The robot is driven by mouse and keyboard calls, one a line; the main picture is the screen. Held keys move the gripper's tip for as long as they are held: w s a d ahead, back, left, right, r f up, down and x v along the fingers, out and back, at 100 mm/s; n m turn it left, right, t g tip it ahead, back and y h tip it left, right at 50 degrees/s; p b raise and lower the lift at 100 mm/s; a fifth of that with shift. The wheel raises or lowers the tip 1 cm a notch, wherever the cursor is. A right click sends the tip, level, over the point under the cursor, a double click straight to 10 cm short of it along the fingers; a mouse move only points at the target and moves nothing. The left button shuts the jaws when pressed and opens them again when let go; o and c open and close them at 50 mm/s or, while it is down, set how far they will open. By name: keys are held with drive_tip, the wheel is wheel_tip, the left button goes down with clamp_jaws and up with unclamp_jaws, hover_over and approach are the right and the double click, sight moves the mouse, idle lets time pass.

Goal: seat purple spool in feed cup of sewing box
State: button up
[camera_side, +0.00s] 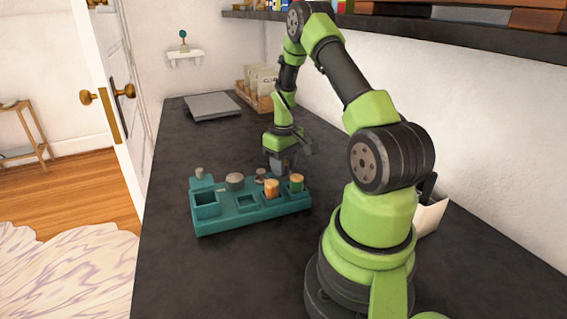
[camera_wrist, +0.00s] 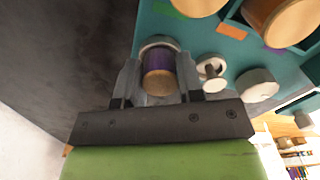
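The purple spool (camera_wrist: 159,63), with a tan end, is between the two fingers of my gripper (camera_wrist: 159,79) in the wrist view. The fingers appear to touch it on both sides. A pale grey ring (camera_wrist: 157,42) shows behind the spool at the teal box's edge; I cannot tell whether the spool sits inside it. The teal sewing box (camera_side: 236,223) stands on the dark counter in the side view. My gripper (camera_side: 281,168) is low behind the box's right half, where the spool is not clearly visible.
An orange spool (camera_side: 271,188) and a green spool (camera_side: 296,183) stand in the box. A round grey piece (camera_wrist: 258,84) and a small pale bobbin-like piece (camera_wrist: 211,73) are close to my right finger. A grey flat slab (camera_side: 212,106) lies farther back. The counter left of the box is clear.

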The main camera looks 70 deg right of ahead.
drive_tip(key=o, duration=0.3)
drive_tip(key=shift+o, duration=0.2)
wheel_tip(320, 180, up, 12)
drive_tip(key=w+a+r+t, duration=0.2)
drive_tip(key=w+a+r, duration=0.1)
drive_tip(key=a+r, duration=0.45)
drive_tip(key=s+a+r+t, duration=0.1)
drive_tip(key=s+a+r, duration=0.1)
drive_tip(key=a, duration=0.5)
drive_tip(key=s+a+r+t+y, duration=0.1)
drive_tip(key=s+a+r+t, duration=0.1)
drive_tip(key=s+a, duration=0.3)
drive_tip(key=s+a+r+t+y, duration=0.1)
drive_tip(key=s+a+r+t, duration=0.1)
drive_tip(key=a, duration=0.7)
drive_tip(key=shift+s+a+r, duration=0.2)
drive_tip(key=shift+s+r, duration=0.1)
drive_tip(key=shift+s, duration=0.55)
